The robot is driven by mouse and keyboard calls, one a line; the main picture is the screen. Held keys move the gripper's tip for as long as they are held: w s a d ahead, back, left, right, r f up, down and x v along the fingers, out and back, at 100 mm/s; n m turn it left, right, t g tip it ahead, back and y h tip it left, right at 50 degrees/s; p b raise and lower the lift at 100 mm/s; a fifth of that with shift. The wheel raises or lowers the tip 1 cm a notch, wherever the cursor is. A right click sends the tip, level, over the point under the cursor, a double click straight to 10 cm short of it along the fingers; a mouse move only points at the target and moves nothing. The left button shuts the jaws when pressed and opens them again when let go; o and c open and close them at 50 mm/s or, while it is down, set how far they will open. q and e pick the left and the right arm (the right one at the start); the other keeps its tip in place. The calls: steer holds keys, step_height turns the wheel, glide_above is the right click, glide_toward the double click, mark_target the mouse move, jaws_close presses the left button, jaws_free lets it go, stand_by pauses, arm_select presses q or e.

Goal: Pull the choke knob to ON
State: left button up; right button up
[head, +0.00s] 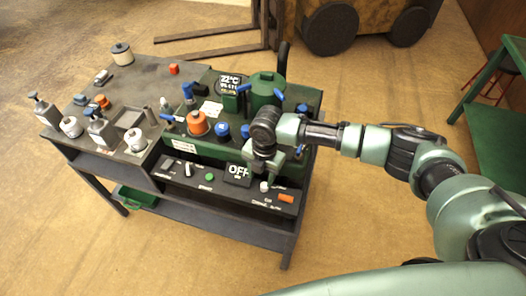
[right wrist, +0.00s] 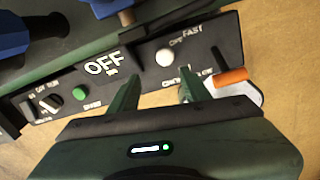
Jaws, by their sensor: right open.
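The choke knob is a small white ball (right wrist: 165,57) on the dark front panel, with partly hidden lettering below it. In the head view the white knob (head: 264,187) stands right of a black display reading OFF (head: 238,174). My right gripper (right wrist: 160,86) is open and empty, its two green fingers pointing at the panel. In the right wrist view the knob lies just beyond the fingertips, roughly between their lines, and I see no contact. In the head view the right gripper (head: 270,166) is close above the panel, its fingers hard to make out. My left gripper is not in view.
An orange lever (right wrist: 231,76) by FAST and SLOW marks sits close right of the right finger. A green button (right wrist: 79,94) and a black switch (right wrist: 50,103) are farther left. The green machine (head: 265,100) with blue and orange caps rises behind the panel.

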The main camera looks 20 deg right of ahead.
mark_target(264, 184)
steer(key=shift+w+d+r, duration=0.35)
steer(key=shift+d+r, duration=0.25)
steer(key=shift+d, duration=0.15)
steer(key=shift+d+f, duration=0.15)
steer(key=f+p, duration=0.1)
steer(key=f, duration=0.6)
steer(key=shift+a+f, duration=0.15)
steer(key=shift+a, duration=0.05)
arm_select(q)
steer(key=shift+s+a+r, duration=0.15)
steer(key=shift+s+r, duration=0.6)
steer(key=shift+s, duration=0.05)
arm_select(e)
steer(key=shift+s, duration=0.1)
jaws_close()
